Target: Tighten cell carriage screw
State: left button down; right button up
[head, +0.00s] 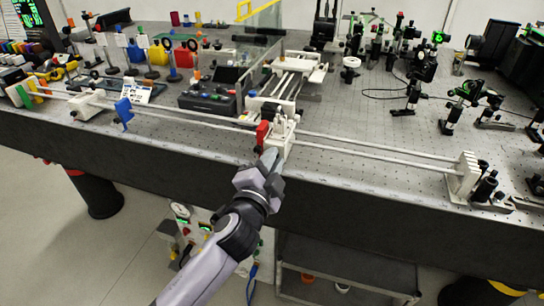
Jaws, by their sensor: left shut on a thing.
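The white cell carriage (283,131) sits on a long pair of pale rails near the front edge of the bench. A red block (262,133) is at its left side. My left gripper (271,156) reaches up from below to the front of the carriage. Its jaws are shut on the carriage screw, which the fingers hide. How far the screw is turned cannot be seen. My right gripper is not in view.
The rails (375,150) run right to a white end block (463,178) and left past a blue piece (124,110). A dark box (210,97) stands behind them. Optics mounts crowd the back and right. A cart (345,270) stands below the bench.

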pick_arm(q)
jog(key=shift+f+m+p, duration=0.1)
jog(key=shift+m+p, duration=1.35)
jog(key=shift+m, duration=3.15)
jog(key=c, duration=1.4)
grip_release()
jog(key=shift+o, duration=0.2)
jog(key=v, duration=0.7)
jog(key=shift+s, duration=0.1)
